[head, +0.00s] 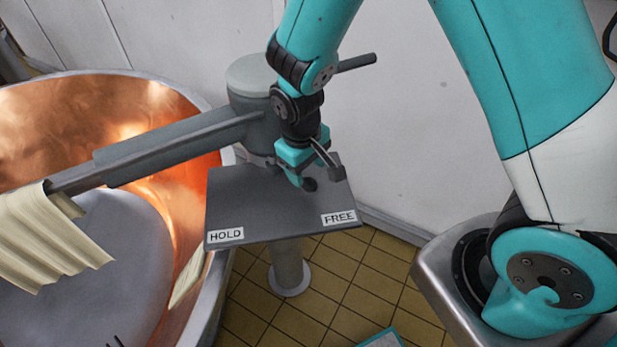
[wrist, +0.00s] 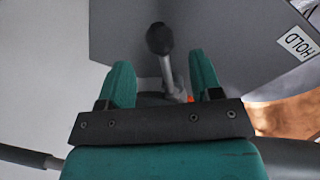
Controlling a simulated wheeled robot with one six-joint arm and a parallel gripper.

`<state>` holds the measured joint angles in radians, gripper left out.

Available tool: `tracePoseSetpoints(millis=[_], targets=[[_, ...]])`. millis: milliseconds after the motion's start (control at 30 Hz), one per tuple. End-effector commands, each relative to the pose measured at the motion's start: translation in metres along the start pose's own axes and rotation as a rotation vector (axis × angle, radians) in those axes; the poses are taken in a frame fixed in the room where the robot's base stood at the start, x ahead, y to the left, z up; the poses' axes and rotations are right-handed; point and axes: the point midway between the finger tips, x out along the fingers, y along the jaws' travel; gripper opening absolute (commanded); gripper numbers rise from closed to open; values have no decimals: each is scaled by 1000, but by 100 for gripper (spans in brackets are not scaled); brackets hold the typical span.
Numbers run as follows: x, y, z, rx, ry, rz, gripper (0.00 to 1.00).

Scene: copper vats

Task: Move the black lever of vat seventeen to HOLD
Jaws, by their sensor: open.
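A dark grey plate (head: 262,205) on a post carries a HOLD label (head: 225,235) at its left and a FREE label (head: 339,217) at its right. The lever's black knob (head: 309,184) is over the plate, nearer FREE than HOLD. My gripper (head: 298,158) is low over the plate's back right part. In the wrist view, the black knob (wrist: 160,38) and its pale shaft show between the two open teal fingers of my gripper (wrist: 162,80); the fingers look apart from the shaft. The HOLD label (wrist: 299,43) is at the right there. The lever's foot is mostly hidden. No vat number shows.
A copper vat (head: 165,110) stands at the left, with a long grey beam (head: 180,145) over it from a round column (head: 250,78). A cream ribbed piece (head: 45,240) hangs from the beam. A white wall is behind; tiled floor (head: 340,285) is clear below.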

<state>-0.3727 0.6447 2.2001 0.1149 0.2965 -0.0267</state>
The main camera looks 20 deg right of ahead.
Motion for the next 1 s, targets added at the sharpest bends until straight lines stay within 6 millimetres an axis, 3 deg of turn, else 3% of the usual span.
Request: tracePoseSetpoints(millis=[100, 300, 667, 767, 933, 1000], targets=[[22, 0, 1, 0, -4, 0, 59], [45, 0, 0, -1, -1, -1, 59], [52, 0, 0, -1, 1, -1, 59], [52, 0, 0, -1, 1, -1, 41], [52, 0, 0, 0, 1, -1, 2], [52, 0, 0, 0, 1, -1, 0]])
